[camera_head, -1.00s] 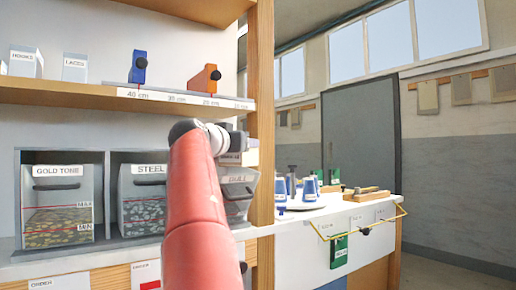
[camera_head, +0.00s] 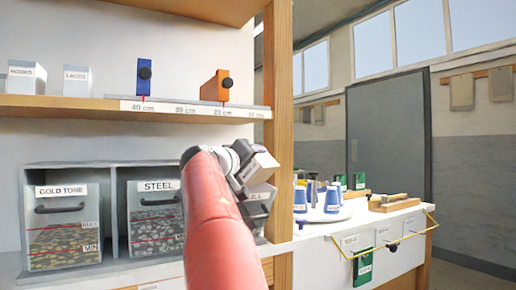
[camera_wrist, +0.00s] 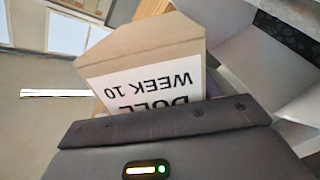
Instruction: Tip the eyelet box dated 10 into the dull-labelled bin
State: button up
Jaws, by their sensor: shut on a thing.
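My gripper (camera_wrist: 160,128) is shut on a beige box in the wrist view. The box's white label (camera_wrist: 150,85) reads WEEK 10 and, partly covered, what looks like DULL, upside down in the picture. In the head view the held box (camera_head: 259,165) is tilted, at the end of my red arm. The dull-labelled bin (camera_head: 259,196) is just below it, right of the steel bin, mostly hidden by my arm. The wrist view shows grey bin walls (camera_wrist: 240,65) beside the box, with dark speckled contents at the upper right.
The gold tone bin (camera_head: 62,220) and steel bin (camera_head: 155,210) stand left of my arm. A shelf (camera_head: 60,103) with two white boxes and orange and blue blocks runs above. A wooden post (camera_head: 279,120) stands close right. A bench with blue-labelled pots (camera_head: 332,200) lies beyond.

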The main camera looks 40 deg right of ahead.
jog(key=n+p, duration=0.1)
jog(key=w+n+p, duration=0.1)
jog(key=n, duration=0.1)
jog(key=w+n+p, duration=0.1)
jog(key=shift+a+r+n+p, duration=0.25)
jog(key=shift+a+n+p, duration=0.05)
jog(key=shift+a+p, duration=0.05)
jog(key=shift+w+a+f+n+b, duration=0.15)
jog(key=shift+w+n, duration=0.1)
jog(key=shift+n, duration=0.6)
jog(key=shift+w+f+n+b, duration=0.15)
jog(key=shift+w+n, duration=0.1)
jog(key=shift+n, duration=0.6)
jog(key=shift+s+r, duration=0.1)
jog(key=shift+r, duration=0.05)
